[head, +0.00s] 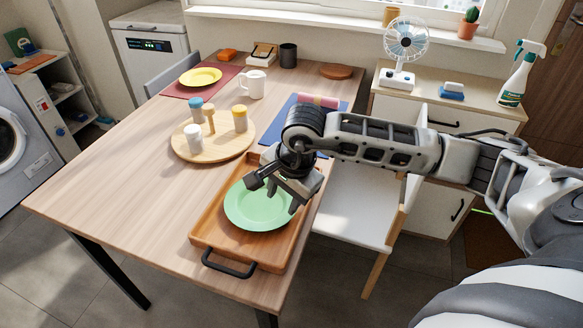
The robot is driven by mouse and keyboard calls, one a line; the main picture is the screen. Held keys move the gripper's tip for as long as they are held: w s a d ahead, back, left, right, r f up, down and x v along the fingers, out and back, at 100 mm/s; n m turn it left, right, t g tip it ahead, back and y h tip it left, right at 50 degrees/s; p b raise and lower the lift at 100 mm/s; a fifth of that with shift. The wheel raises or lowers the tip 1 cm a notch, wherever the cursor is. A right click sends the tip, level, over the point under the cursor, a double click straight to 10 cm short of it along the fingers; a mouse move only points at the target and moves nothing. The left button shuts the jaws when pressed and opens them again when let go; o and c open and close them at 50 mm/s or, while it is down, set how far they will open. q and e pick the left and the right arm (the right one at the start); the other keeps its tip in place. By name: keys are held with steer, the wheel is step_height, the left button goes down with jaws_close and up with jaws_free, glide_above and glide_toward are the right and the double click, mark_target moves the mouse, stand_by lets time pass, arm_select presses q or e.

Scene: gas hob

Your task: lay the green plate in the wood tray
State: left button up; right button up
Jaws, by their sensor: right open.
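The green plate (254,209) lies flat inside the wood tray (215,232), near the right edge of the table. The tray has a dark handle at its near end; its far end is partly hidden by my right arm. My right gripper (275,196) is open and empty over the far right part of the plate. It hides some of the plate's rim, and I cannot tell whether it touches it. My left gripper is not in view.
A round board (184,151) with several jars stands beyond the tray. A white mug (252,84), a yellow plate (200,77) on a red mat and a blue mat (345,106) lie farther back. The table's left front (120,205) is clear. A white chair (350,212) stands right of the table.

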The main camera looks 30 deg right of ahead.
steer(key=v, duration=1.2)
steer(key=shift+r+b, duration=0.3)
steer(key=shift+s, duration=0.1)
